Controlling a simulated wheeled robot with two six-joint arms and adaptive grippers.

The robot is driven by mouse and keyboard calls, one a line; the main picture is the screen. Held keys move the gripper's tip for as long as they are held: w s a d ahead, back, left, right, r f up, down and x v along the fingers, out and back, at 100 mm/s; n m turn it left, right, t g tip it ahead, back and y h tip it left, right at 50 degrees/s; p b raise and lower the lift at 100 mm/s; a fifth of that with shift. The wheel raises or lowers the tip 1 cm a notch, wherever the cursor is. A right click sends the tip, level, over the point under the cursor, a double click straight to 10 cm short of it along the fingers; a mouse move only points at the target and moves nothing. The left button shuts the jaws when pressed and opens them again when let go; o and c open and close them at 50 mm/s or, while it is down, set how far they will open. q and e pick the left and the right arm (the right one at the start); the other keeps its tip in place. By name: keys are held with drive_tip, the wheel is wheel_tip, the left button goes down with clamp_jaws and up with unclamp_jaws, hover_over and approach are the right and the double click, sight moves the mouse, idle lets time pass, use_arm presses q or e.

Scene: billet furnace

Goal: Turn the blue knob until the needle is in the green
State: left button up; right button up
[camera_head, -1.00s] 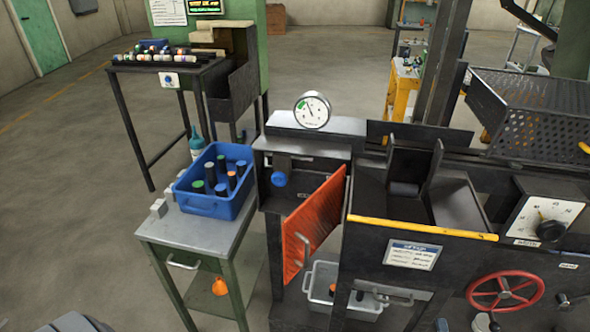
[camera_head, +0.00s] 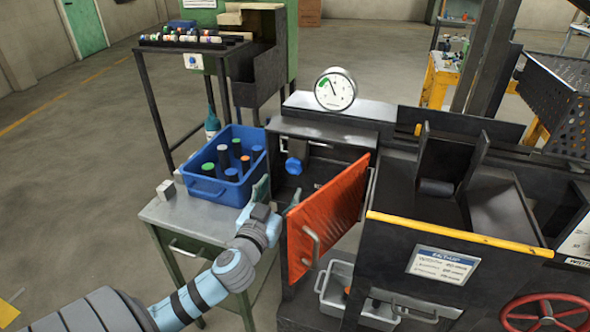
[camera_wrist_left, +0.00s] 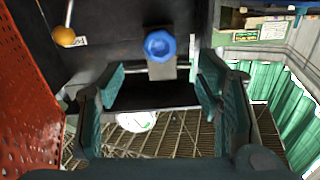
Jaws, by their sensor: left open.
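The blue knob (camera_head: 293,166) sits on the dark front of the machine. In the left wrist view it (camera_wrist_left: 160,46) lies ahead of my fingers, roughly midway between them and apart from both. The round white gauge (camera_head: 336,90) stands above the knob. Its needle points up and slightly left, near the green mark on the upper left; it looks just right of the green, but is too small to be sure. My left gripper (camera_head: 277,193) is open and empty, in front of and below the knob. Its teal fingers (camera_wrist_left: 163,76) show apart in the wrist view. My right gripper is out of view.
An orange door (camera_head: 329,215) stands open close to the right of my left gripper. A blue bin (camera_head: 207,187) with several cylinders sits on the grey cabinet (camera_head: 168,222) to the left.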

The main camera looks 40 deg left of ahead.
sight(293, 169)
use_arm(q)
drive_tip(key=x, duration=1)
drive_tip(key=shift+w+a, duration=0.2)
drive_tip(key=shift+w, duration=0.15)
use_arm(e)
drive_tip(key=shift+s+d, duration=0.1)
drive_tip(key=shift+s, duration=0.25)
